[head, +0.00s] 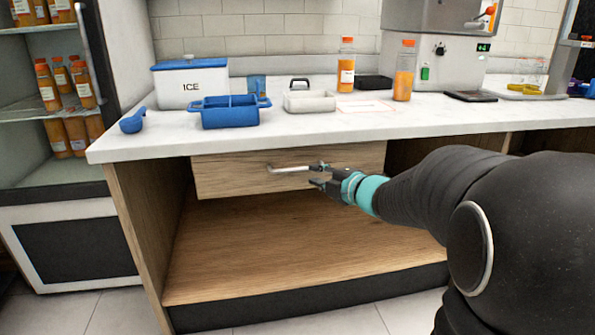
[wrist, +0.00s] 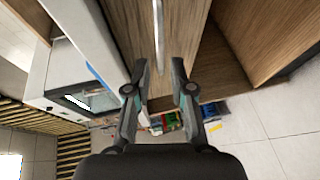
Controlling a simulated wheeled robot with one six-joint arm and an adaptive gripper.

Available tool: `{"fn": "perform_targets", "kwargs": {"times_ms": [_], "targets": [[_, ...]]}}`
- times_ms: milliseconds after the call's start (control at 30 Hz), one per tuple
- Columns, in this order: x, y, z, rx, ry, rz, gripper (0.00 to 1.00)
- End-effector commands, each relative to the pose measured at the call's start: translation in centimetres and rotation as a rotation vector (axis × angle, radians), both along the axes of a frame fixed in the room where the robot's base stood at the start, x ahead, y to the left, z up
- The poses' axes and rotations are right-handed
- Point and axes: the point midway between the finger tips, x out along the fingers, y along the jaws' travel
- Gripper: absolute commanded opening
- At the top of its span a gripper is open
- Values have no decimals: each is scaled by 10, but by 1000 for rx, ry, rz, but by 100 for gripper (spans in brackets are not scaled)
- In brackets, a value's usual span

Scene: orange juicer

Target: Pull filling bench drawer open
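The filling bench drawer (head: 235,180) has a wooden front just under the white worktop and looks closed. Its metal bar handle (head: 290,168) runs across the front. My gripper (head: 318,175) is open at the right part of the handle. In the wrist view the gripper (wrist: 159,68) has its two fingers apart, and the handle (wrist: 158,22) lines up with the gap between them. I see no finger clearly touching the handle. The handle's right end is partly hidden by the gripper in the head view.
The worktop (head: 300,128) overhangs the drawer and carries a blue caddy (head: 230,112), an ice box (head: 190,88) and juice bottles (head: 404,72). An open wooden shelf (head: 290,250) lies below. A bottle fridge (head: 60,190) stands at left. Floor in front is clear.

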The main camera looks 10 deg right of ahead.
Motion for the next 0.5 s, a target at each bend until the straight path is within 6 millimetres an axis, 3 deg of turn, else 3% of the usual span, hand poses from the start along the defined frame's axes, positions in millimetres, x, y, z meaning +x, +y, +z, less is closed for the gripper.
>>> {"fn": "perform_targets", "kwargs": {"times_ms": [200, 500], "targets": [[37, 16, -9, 1, 1, 2, 23], [68, 29, -14, 1, 0, 0, 23]]}}
